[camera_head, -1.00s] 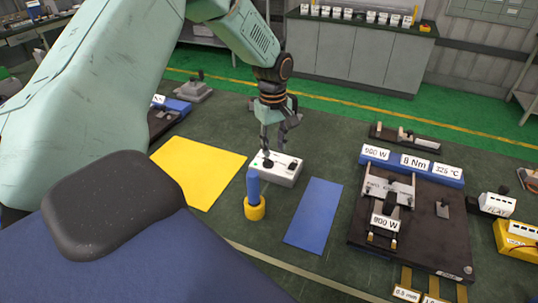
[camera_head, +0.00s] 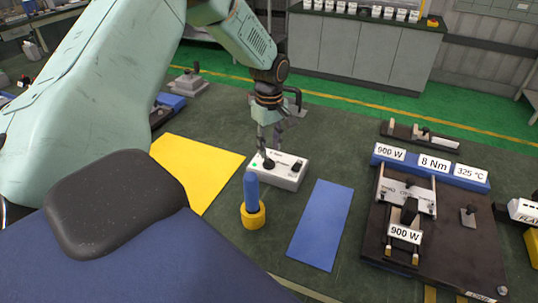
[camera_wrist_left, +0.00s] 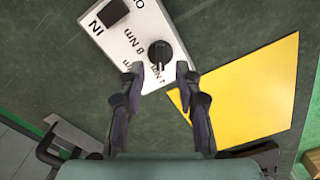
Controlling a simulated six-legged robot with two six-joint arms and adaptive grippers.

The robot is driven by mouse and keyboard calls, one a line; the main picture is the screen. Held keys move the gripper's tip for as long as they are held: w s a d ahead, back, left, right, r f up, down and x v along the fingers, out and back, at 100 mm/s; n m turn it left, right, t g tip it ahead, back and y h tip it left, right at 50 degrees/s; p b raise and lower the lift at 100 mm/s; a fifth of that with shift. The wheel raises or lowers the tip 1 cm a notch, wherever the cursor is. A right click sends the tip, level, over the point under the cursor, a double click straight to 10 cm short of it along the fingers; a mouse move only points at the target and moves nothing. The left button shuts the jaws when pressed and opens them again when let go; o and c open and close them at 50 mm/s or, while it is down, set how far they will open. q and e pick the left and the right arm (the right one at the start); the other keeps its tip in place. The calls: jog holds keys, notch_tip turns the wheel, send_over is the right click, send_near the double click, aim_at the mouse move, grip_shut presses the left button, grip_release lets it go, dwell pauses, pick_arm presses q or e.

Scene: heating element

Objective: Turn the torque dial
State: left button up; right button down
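The white control box (camera_head: 283,179) stands on the dark green bench between the yellow mat and the blue mat. Its round black torque dial (camera_head: 268,163) is on the left of its top face. In the left wrist view the dial (camera_wrist_left: 160,53) has a pointer, with "8 Nm" and a partly hidden Nm label beside it. My left gripper (camera_head: 267,148) points down at the dial. In the left wrist view its fingers (camera_wrist_left: 158,72) are apart, one on each side just short of the dial, with nothing held; contact cannot be told. My right gripper is out of view.
A blue-handled tool (camera_head: 252,190) stands in a yellow holder in front of the box. The yellow mat (camera_head: 195,170) is left, the blue mat (camera_head: 320,225) right. A dark fixture plate (camera_head: 450,240) has a blue sign bar (camera_head: 430,164) reading 900 W, 8 Nm, 325 °C.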

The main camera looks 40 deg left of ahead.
aim_at(269, 159)
pick_arm(q)
notch_tip(269, 159, down, 4)
jog(key=shift+r, duration=0.25)
jog(key=shift+a+f, duration=0.2)
jog(key=shift+f, duration=0.25)
jog(key=shift+d+r, duration=0.2)
jog(key=shift+d, duration=0.05)
jog(key=shift+c, duration=1.1)
jog(key=shift+a+f, duration=0.15)
jog(key=shift+a, duration=0.05)
jog(key=c, duration=0.4)
grip_shut()
jog(key=shift+d, duration=0.1)
